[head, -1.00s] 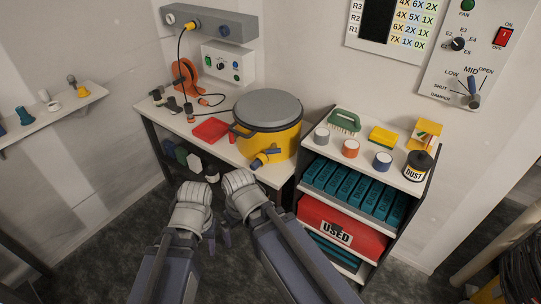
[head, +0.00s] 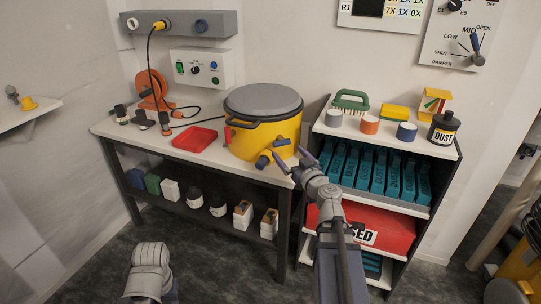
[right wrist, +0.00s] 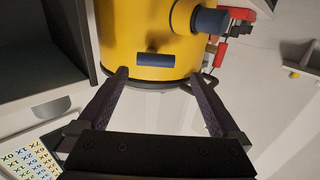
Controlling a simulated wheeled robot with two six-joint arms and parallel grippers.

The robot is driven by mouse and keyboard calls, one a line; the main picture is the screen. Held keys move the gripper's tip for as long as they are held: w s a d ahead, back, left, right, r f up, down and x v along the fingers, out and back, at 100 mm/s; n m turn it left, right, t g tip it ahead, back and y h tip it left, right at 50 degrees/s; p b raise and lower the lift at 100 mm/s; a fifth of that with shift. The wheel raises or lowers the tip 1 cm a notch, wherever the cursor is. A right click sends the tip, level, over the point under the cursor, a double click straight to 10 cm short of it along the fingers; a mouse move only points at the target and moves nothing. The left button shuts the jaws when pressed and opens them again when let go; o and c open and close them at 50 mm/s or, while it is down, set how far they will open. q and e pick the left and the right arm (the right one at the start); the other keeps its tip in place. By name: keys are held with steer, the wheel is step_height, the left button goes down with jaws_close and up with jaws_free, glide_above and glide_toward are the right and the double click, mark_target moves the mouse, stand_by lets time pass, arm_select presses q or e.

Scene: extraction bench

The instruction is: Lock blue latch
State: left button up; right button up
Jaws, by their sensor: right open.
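The yellow drum (head: 262,139) with a grey lid stands on the right end of the white bench. The blue latch (right wrist: 154,60) is a small horizontal blue bar on the drum's side in the right wrist view. My right gripper (head: 291,157) is open and empty, in front of the drum's lower right side. In the right wrist view its two fingers (right wrist: 158,76) point at the drum, one on each side of the latch and apart from it. Of my left arm only a grey joint shows at the lower left of the head view; its gripper fingers cannot be made out.
A blue-ended port (head: 264,159) sticks out from the drum's front. A red tray (head: 195,140) and an orange cable reel (head: 153,90) are left of the drum. A shelf unit (head: 436,152) with a black dust bottle (head: 443,129) stands close on the right.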

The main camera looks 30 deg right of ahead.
mark_target(283, 144)
steer(key=shift+w+d, duration=0.2)
steer(key=shift+w, duration=1.1)
steer(key=shift+w+d, duration=0.2)
steer(key=shift+w, duration=1.05)
steer(key=shift+w+d, duration=0.2)
steer(key=shift+w, duration=1.1)
steer(key=c, duration=1.3)
